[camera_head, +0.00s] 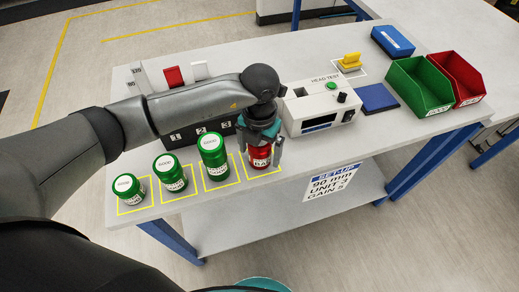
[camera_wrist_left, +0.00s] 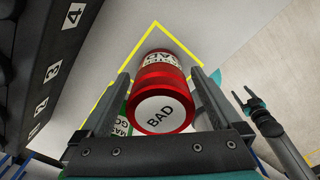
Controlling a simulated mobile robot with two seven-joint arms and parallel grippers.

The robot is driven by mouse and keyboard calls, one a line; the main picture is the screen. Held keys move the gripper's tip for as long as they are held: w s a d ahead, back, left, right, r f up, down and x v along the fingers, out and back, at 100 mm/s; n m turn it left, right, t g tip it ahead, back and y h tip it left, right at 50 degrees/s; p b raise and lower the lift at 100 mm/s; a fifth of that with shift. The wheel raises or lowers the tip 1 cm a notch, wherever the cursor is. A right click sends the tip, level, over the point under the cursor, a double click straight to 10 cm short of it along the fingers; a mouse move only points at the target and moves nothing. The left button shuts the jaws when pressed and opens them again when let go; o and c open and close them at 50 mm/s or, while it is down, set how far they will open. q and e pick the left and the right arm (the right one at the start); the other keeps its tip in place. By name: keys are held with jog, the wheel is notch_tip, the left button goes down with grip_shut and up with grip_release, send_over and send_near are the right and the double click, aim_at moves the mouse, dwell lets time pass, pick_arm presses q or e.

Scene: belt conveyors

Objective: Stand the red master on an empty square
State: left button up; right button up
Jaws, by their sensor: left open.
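The red master (camera_head: 259,156) is a red cylinder standing in the rightmost yellow square (camera_head: 279,170) on the white table. In the left wrist view its white cap reads BAD (camera_wrist_left: 163,113). My left gripper (camera_head: 260,148) is over it, with its open fingers on either side of the red master; no grip shows. In the left wrist view the fingers (camera_wrist_left: 156,95) flank the master, which seems upright inside the yellow outline.
Green masters (camera_head: 213,154) of differing heights stand in the three squares to the left. Behind stand a black numbered block (camera_head: 178,136) and the head test unit (camera_head: 318,108). Green (camera_head: 419,88) and red (camera_head: 463,78) bins are at the right.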

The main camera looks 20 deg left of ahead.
pick_arm(q)
notch_tip(320, 180, up, 12)
jog(key=shift+f+p, duration=0.1)
jog(key=shift+p, duration=0.2)
dwell(0.4)
